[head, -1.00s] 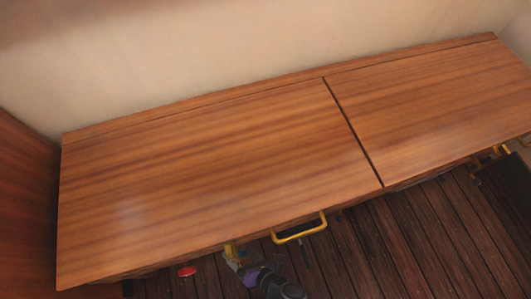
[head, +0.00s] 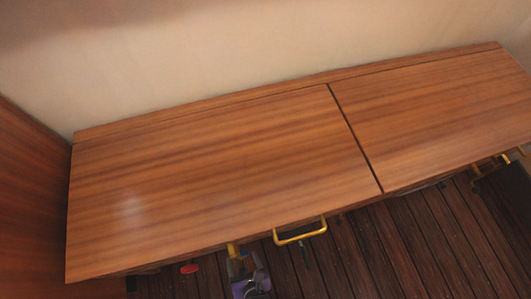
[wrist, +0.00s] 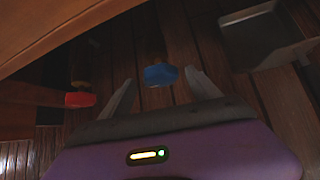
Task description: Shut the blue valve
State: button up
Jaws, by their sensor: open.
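In the wrist view, the blue valve (wrist: 160,75) has a small blue handle facing me under the wooden desk. My gripper (wrist: 159,79) is open, with one finger on each side of the blue handle in the picture. Nothing is held, and I cannot tell how far the fingertips are from the handle. In the head view, the purple part of my wrist shows low, below the desk's front edge. The blue handle cannot be made out there.
A red handle (wrist: 80,99) is left of the blue one; it also shows in the head view (head: 189,268). The wooden desk (head: 220,185) overhangs this area. A yellow rail (head: 300,235) juts from its front edge. A grey box-like object (wrist: 262,36) stands at upper right.

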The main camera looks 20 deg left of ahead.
jog(key=s+d+r+m+t+p, duration=0.1)
jog(key=d+r+m+p, duration=0.3)
jog(key=r+m, duration=0.3)
jog(key=d+r+m+t+p, duration=0.1)
jog(key=d+r+m+p, duration=0.3)
jog(key=r, duration=0.8)
jog(key=s+d+r+m+t+h+p, duration=0.1)
jog(key=d+r+m+p, duration=0.2)
jog(key=d+r+m, duration=0.4)
notch_tip(320, 180, up, 4)
jog(key=m, duration=0.3)
jog(key=shift+s+f+m+p, duration=0.15)
jog(key=shift+s+m+p, duration=0.15)
jog(key=shift+m+p, duration=0.1)
jog(key=shift+a+f, duration=0.1)
